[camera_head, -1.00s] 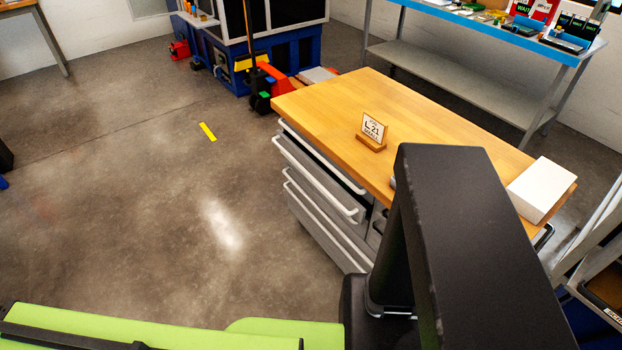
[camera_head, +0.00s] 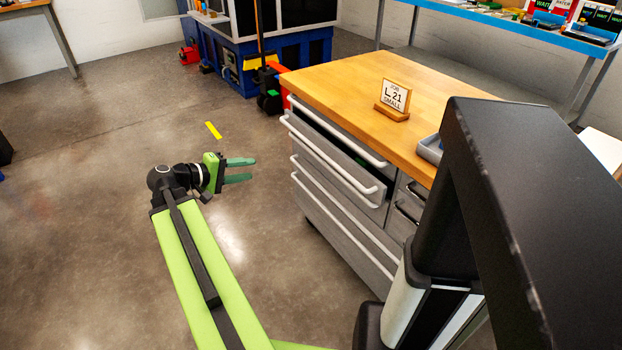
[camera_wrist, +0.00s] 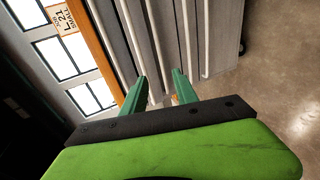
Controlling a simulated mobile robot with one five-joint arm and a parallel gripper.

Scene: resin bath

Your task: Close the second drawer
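The second drawer (camera_head: 335,160) is in the left bank of the grey cabinet (camera_head: 345,235) under a wooden top. It stands out past the drawers above and below, with a dark gap showing above its front. Its long white handle (camera_head: 325,155) runs along the front. My gripper (camera_head: 253,170) is left of the drawer fronts, apart from them, with its two green fingers spread and nothing between them. In the wrist view my gripper (camera_wrist: 160,76) points at the cabinet's drawer fronts and long pale handles (camera_wrist: 187,50); which handle is which is unclear there.
A sign reading L-21 SMALL (camera_head: 394,97) and a grey tray (camera_head: 430,150) stand on the wooden top (camera_head: 345,85). A red pallet jack (camera_head: 272,85) is behind. The floor (camera_head: 110,170) left of the cabinet is clear.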

